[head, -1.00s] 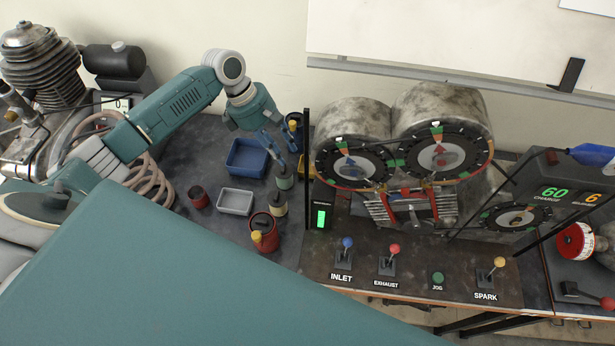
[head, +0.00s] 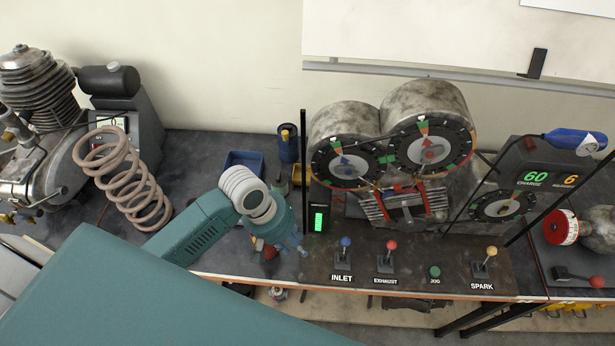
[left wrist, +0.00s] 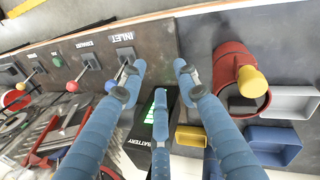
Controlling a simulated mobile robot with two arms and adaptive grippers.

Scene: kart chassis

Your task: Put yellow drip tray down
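A small yellow tray (left wrist: 190,137) lies on the dark bench in the left wrist view, beside the blue tray (left wrist: 275,142). My left gripper (head: 296,246) hangs over the bench's front part, left of the INLET lever. In the left wrist view its blue fingers (left wrist: 158,80) are spread apart with nothing held between them. My right gripper is in neither view.
A red can (left wrist: 235,75) with a yellow part and a grey tray (left wrist: 291,102) are near my fingers. The INLET lever (head: 345,245) and the black post (head: 304,150) stand close to the right.

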